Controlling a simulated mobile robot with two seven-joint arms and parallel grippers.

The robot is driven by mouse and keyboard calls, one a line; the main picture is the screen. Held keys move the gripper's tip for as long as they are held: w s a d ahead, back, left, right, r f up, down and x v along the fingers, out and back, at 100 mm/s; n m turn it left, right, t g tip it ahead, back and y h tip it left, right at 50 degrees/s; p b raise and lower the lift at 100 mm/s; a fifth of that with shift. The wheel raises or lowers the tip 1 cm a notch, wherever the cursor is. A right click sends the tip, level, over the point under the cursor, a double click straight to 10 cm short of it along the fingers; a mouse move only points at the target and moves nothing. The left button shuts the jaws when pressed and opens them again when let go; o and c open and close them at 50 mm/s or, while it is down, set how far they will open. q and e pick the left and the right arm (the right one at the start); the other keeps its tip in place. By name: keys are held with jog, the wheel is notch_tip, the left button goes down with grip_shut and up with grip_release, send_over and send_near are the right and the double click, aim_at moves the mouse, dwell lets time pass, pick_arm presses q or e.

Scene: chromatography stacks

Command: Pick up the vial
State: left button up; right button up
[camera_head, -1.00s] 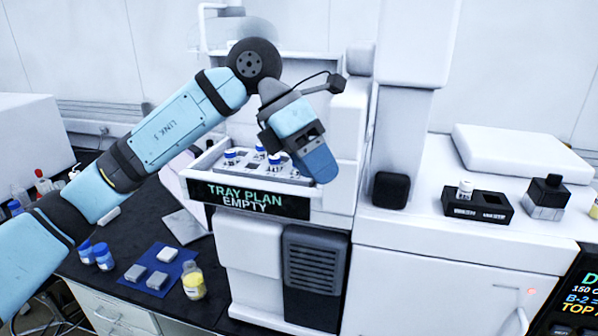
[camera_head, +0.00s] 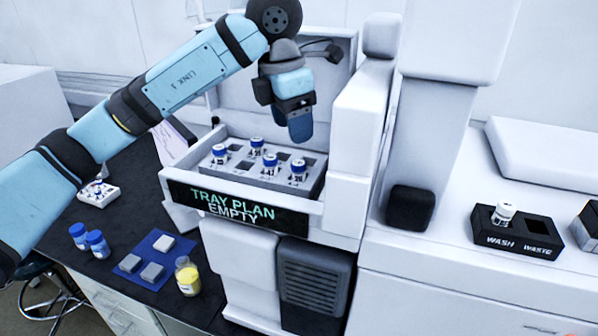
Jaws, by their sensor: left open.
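Several small vials with blue caps stand upright in a grey rack (camera_head: 262,184) in the open drawer of the white instrument. One vial (camera_head: 298,172) is at the right, one (camera_head: 270,164) near the middle, one (camera_head: 257,146) at the back and one (camera_head: 220,154) at the left. My left gripper (camera_head: 301,136) hangs above the back right of the rack, fingers pointing down, apart from the vials. It is open and holds nothing that I can see. Another vial with a white cap (camera_head: 503,212) stands in the black wash and waste block (camera_head: 520,238). My right gripper is not in view.
The drawer front carries a sign (camera_head: 240,208) reading "TRAY PLAN EMPTY". White walls (camera_head: 350,140) and a tall column (camera_head: 432,130) rise right of the drawer. On the dark bench are blue-capped bottles (camera_head: 97,243), a blue mat (camera_head: 132,262) with grey blocks, and a yellow bottle (camera_head: 187,277).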

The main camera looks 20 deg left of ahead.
aim_at(298, 163)
pick_arm(q)
jog(key=f, duration=0.2)
jog(key=shift+w+d+f, duration=0.1)
jog(key=shift+w+f, duration=0.2)
jog(key=shift+f, duration=0.05)
jog(key=shift+w+f, duration=0.1)
jog(key=shift+f, duration=0.2)
jog(key=shift+f+p, duration=0.25)
jog(key=shift+p, duration=0.1)
jog(key=f+p, duration=0.1)
jog(key=f, duration=0.3)
jog(key=shift+d+f+p, duration=0.1)
jog(key=shift+d+p, duration=0.1)
jog(key=shift+p, duration=0.2)
jog(key=shift+w+f, duration=0.15)
jog(key=shift+f, duration=0.15)
jog(key=c, duration=1)
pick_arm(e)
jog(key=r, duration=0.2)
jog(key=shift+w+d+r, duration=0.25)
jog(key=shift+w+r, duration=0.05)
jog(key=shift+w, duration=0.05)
pick_arm(q)
jog(key=shift+r, duration=0.1)
